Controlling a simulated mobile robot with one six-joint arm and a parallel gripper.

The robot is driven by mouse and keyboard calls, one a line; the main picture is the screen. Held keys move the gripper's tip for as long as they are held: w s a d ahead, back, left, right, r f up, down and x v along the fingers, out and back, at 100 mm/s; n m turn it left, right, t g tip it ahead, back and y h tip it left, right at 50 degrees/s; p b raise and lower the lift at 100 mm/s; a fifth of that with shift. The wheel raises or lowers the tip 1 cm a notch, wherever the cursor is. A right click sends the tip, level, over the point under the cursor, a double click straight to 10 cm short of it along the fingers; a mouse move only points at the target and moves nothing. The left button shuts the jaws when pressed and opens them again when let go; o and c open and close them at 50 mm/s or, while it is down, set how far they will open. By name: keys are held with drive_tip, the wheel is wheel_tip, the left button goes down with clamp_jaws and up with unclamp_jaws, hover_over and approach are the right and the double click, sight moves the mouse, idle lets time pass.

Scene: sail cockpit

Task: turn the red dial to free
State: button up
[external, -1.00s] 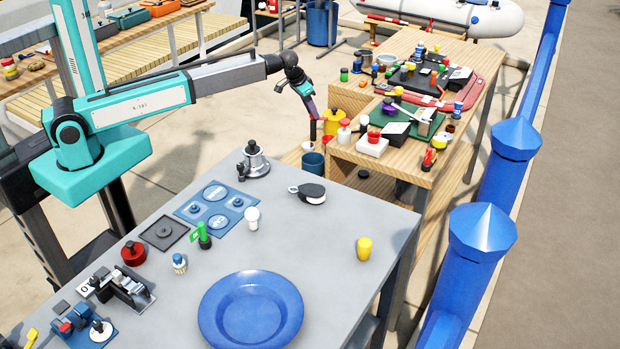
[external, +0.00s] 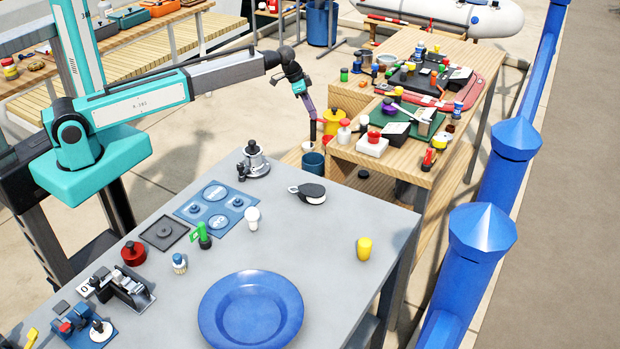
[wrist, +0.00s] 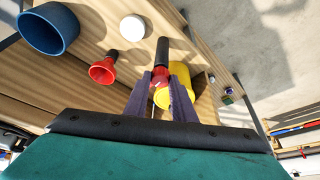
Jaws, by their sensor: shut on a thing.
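My gripper (external: 315,117) is over the near left end of the wooden bench, fingers pointing down. In the wrist view its purple fingers (wrist: 161,82) are shut on a small red piece (wrist: 161,76) with a black cylinder (wrist: 162,49) at its far end. The black cylinder (external: 312,131) also shows below the fingers in the external view. A red round knob (external: 133,252) with a dark top sits on the grey table, well away from my gripper. Another red knob (external: 374,136) sits on a white block. I cannot tell which is the dial, and no free mark is readable.
A blue cup (external: 313,163), a red funnel-like piece (wrist: 103,70) and a yellow pot (external: 335,122) stand close to my gripper. Several small items crowd the wooden bench. The grey table has a blue plate (external: 250,310) and free room at its right.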

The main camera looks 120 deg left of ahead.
drive_tip(key=o, duration=1)
drive_tip(key=shift+r, duration=0.1)
drive_tip(key=shift+b+v, duration=0.75)
drive_tip(key=shift+v, duration=6.05)
drive_tip(key=shift+o, duration=0.3)
drive_tip(key=shift+s, duration=0.1)
